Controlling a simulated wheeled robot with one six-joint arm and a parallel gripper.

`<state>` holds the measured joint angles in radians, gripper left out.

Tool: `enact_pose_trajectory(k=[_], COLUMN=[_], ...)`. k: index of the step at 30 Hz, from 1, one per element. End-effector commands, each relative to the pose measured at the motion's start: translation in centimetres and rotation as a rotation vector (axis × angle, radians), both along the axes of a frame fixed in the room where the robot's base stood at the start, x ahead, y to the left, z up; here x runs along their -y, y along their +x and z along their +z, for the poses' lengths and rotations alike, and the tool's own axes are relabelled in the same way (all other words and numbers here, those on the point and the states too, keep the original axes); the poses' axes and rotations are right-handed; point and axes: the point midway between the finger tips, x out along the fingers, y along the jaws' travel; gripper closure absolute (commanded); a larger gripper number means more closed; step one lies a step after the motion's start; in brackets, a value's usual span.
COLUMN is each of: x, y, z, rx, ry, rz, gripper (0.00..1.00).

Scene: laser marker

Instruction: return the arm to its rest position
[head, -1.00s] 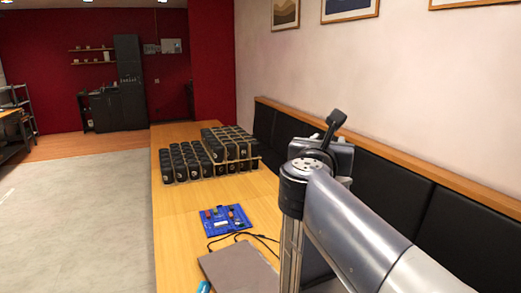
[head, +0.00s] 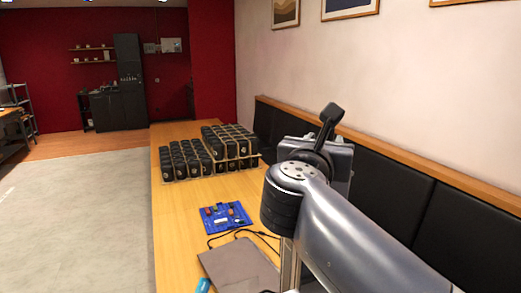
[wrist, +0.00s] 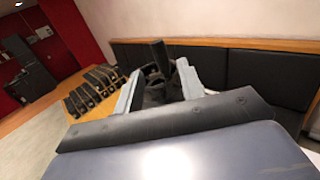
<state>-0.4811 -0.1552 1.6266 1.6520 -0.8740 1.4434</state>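My arm's silver link comes in from the lower right of the head view. Its dark round joint is above the near right part of the table. My gripper (head: 329,122) shows behind that joint as a dark upright piece on a grey block. It is raised above the table's right side, in front of the black seat back. In the wrist view my gripper (wrist: 158,62) points away, with grey parts on both sides of a dark upright piece. I cannot make out a gap between the fingers. I see nothing held.
The wooden table (head: 183,222) carries several rows of black cylinders (head: 188,160), a blue board (head: 226,218) with small parts, a cable and a grey-brown flat panel (head: 236,266). The black padded bench back (head: 392,195) runs along the right wall. Open floor lies left.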

Motion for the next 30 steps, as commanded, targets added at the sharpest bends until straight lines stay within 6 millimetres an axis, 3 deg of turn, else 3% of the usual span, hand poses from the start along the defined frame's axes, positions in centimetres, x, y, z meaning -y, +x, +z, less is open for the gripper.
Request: enact_pose_trajectory(k=[10,23,30], x=[-1.7,0.9,2.6], y=[-4.0,1.8,6.0], z=[-0.2,0.2,0.2], rx=[0.001,-0.004,-0.005], ry=[0.002,-0.003,-0.002], rz=[0.004,-0.007,-0.006], gripper=[0.62,0.62,0.62])
